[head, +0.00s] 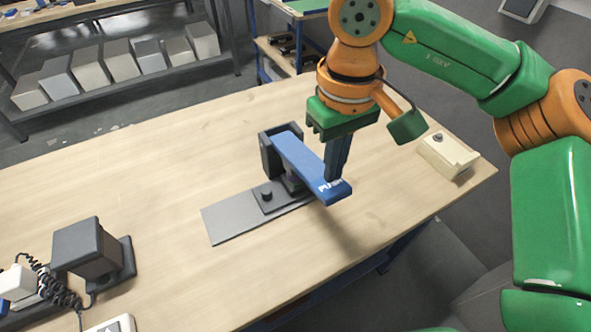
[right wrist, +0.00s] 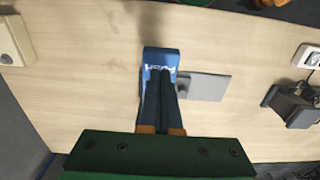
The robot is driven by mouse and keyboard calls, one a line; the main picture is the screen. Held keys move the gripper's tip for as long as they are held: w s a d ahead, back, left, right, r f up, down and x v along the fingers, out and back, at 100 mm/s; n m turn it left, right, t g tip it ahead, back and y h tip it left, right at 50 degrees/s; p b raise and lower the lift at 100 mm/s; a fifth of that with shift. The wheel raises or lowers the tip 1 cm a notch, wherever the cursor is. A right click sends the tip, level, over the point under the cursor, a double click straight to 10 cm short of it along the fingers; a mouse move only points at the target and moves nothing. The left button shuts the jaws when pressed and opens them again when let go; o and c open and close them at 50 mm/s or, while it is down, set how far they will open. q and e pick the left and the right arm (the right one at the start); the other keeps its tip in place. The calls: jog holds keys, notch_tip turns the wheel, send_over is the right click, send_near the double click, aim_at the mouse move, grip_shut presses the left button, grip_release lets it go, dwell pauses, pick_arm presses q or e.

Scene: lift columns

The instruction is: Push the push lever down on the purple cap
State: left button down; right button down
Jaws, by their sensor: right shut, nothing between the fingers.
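The push lever (head: 305,163) is a blue bar marked "PUSH" at its near end, held on a dark mount (head: 268,155) on a grey baseplate (head: 228,222). The lever also shows in the right wrist view (right wrist: 161,54). My left gripper is out of view.
A cream box with a dark button (head: 447,157) sits at the table's right edge. A dark grey block device (head: 88,250) with a coiled cord stands at the left front. Several grey bins stand on a shelf (head: 125,88) behind.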

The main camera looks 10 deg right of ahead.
aim_at(332, 186)
jog(key=shift+s+f+b, duration=0.2)
jog(key=shift+f+b, duration=2.2)
jog(key=shift+f, duration=0.65)
dwell(0.7)
jog(key=r+p, duration=0.3)
jog(key=shift+w, duration=0.25)
notch_tip(332, 186, up, 5)
jog(key=p, duration=0.5)
jog(key=shift+r, duration=0.1)
